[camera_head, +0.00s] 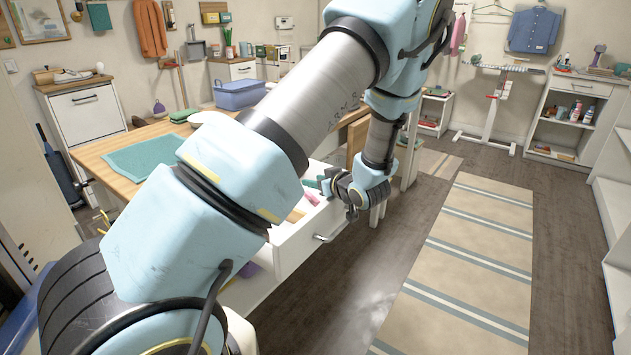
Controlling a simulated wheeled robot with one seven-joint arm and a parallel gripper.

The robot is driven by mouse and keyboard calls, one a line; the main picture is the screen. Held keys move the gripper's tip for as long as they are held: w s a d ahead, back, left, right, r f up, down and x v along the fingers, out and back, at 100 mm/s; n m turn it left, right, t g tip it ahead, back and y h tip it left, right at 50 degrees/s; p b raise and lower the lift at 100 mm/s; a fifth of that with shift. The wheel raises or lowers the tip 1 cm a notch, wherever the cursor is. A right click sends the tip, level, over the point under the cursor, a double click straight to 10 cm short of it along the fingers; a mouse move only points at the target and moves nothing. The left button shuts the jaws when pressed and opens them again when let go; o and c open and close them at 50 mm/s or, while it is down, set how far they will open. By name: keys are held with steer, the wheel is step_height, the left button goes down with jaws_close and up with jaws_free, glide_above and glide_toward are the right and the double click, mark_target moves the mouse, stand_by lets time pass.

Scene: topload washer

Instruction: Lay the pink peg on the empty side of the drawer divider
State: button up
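A white drawer (290,250) stands pulled out below the wooden worktop, its metal handle on the front. A small pink thing (311,197), likely the pink peg, shows inside it near the front. A light wooden piece (295,215) lies nearer me; I cannot tell if it is the divider. My gripper (340,189) is over the far front part of the drawer, close to the pink thing. Whether they touch is unclear. Its fingers are too small and dark to read as open or shut. My arm hides much of the drawer's inside.
The wooden worktop (110,152) carries a teal mat (143,156) and a blue bin (240,94). A striped rug (470,265) lies on the open floor to the right. White shelves (572,115) stand at the right wall.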

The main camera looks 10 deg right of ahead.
steer(key=shift+s+f, duration=0.35)
steer(key=shift+f, duration=0.25)
steer(key=shift+r, duration=0.25)
steer(key=v, duration=0.3)
steer(key=r+v, duration=0.1)
steer(key=v, duration=0.7)
steer(key=shift+w+r+b, duration=0.25)
steer(key=shift+r+b, duration=0.05)
steer(key=shift+b, duration=0.1)
steer(key=w+a+r+m+g+h, duration=0.1)
steer(key=w+a+m+g+h, duration=0.1)
steer(key=w+a+g+h, duration=0.25)
steer(key=s+a+r+m+g, duration=0.2)
steer(key=s+a+g, duration=0.4)
steer(key=s+a, duration=1)
steer(key=a+m, duration=0.1)
steer(key=a, duration=0.3)
steer(key=shift+s+a, duration=0.15)
